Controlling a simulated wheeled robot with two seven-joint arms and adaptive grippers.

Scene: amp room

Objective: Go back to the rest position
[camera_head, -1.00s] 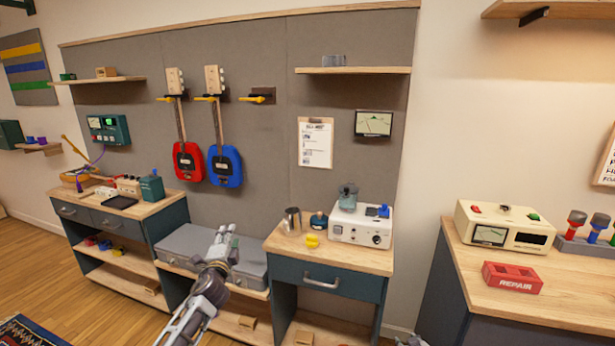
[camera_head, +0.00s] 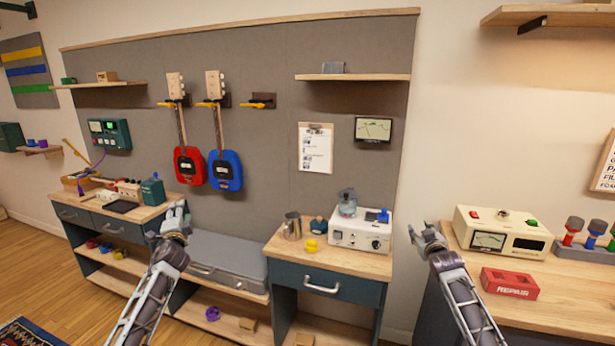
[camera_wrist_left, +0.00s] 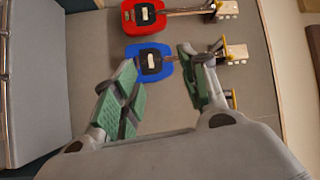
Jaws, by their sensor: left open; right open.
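My left gripper (camera_head: 176,218) is raised in front of the left bench and the grey case, apart from both. In the left wrist view its two green-padded fingers (camera_wrist_left: 160,90) are spread with nothing between them. My right gripper (camera_head: 428,236) is raised in the gap between the middle bench and the right bench. It is open, and I see nothing held in it.
A grey case (camera_head: 225,258) lies between the left bench (camera_head: 165,208) and the drawer bench (camera_head: 345,262). Red (camera_head: 190,167) and blue (camera_head: 225,170) guitars hang on the wall.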

